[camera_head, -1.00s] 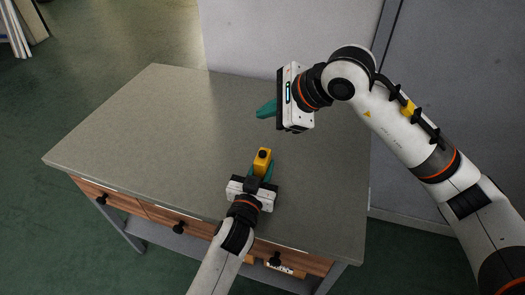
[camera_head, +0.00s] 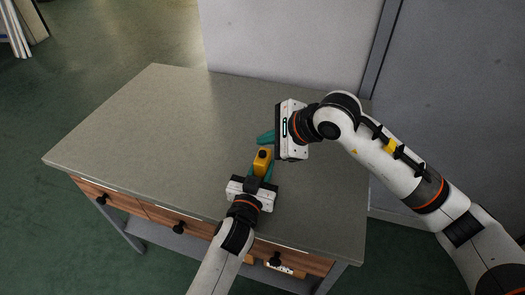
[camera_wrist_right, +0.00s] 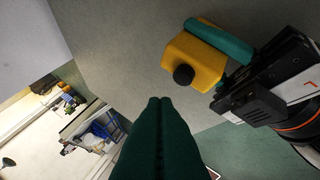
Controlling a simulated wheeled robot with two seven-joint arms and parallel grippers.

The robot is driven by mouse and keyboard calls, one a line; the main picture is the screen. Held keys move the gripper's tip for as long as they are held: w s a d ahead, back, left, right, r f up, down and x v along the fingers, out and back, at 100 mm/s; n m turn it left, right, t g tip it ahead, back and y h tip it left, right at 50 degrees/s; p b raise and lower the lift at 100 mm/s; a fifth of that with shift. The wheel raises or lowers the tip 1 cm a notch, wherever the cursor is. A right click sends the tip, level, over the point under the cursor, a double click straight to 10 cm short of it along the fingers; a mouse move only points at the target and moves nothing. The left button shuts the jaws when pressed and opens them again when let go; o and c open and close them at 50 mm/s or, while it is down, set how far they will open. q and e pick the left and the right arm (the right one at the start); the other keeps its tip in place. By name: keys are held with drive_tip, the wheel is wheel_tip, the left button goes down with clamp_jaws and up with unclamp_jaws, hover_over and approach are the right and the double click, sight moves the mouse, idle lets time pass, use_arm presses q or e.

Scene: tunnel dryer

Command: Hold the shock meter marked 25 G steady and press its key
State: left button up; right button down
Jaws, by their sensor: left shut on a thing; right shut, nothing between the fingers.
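The shock meter (camera_head: 262,158) is a small yellow block with a round black key (camera_head: 263,154) on its top face. Its 25 G marking cannot be read here. My left gripper (camera_head: 262,171) is shut on it, with teal fingers along its sides, over the table. The meter also shows in the right wrist view (camera_wrist_right: 196,61), with the black key (camera_wrist_right: 184,75) facing that camera. My right gripper (camera_head: 264,137) is shut and empty, just beyond the meter. Its closed fingertips (camera_wrist_right: 160,102) appear below and left of the key in the right wrist view, apart from it.
The grey table (camera_head: 150,130) is otherwise bare, with wide free room to the left. Wooden drawers with black knobs (camera_head: 179,227) line its front. A pale wall panel (camera_head: 290,40) and grey cabinet doors (camera_head: 450,100) stand behind and to the right.

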sight(260, 152)
drive_tip(key=shift+f, duration=0.6)
idle(1.6)
drive_tip(key=shift+f, duration=0.4)
drive_tip(key=shift+f, duration=0.6)
idle(0.8)
drive_tip(key=shift+r, duration=1)
drive_tip(key=shift+r, duration=2.55)
